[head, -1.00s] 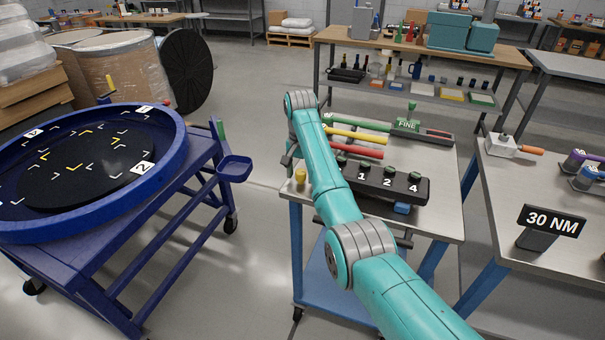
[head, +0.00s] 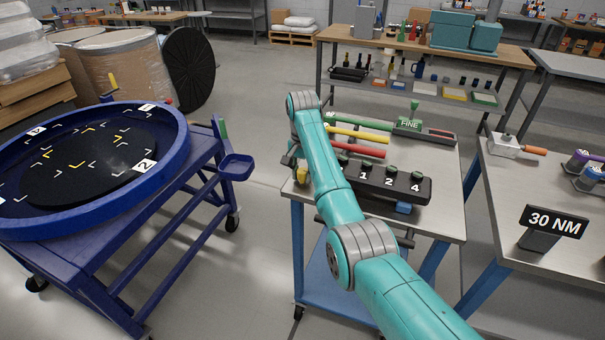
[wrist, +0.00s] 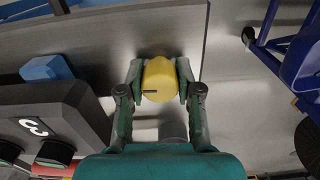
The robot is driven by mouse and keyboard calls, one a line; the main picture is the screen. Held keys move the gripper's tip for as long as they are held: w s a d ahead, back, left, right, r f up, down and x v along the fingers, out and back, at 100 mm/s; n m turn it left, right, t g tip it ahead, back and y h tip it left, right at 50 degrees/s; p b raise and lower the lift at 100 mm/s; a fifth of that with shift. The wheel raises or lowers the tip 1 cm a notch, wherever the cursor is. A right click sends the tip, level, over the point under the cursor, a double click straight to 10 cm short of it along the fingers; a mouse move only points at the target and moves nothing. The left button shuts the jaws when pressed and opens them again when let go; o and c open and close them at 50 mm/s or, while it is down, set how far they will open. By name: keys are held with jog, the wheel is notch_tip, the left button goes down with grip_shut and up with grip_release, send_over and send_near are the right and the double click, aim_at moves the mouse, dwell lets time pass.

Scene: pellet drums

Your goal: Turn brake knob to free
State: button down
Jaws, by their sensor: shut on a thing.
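The yellow knob (wrist: 159,76) stands near the edge of the steel-topped cart (head: 446,210). A short dark mark shows on its face in the wrist view. My gripper (wrist: 160,84) is shut on the knob, with one green finger against each side. In the head view the knob (head: 302,174) shows at the cart's left corner, partly covered by my gripper (head: 296,166). No label reading free can be made out beside the knob.
A black block (head: 380,186) with numbered positions stands right of the knob, a blue piece (head: 403,208) beside it. Red (head: 362,151) and yellow (head: 358,133) handled tools lie behind. A blue cart with a round tray (head: 180,150) stands left, across a floor gap.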

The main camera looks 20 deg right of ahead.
jog(key=m, duration=0.4)
jog(key=shift+m, duration=0.3)
jog(key=m, duration=0.9)
jog(key=shift+m, duration=1.8)
jog(key=c, duration=0.8)
grip_release()
jog(key=shift+o, duration=0.2)
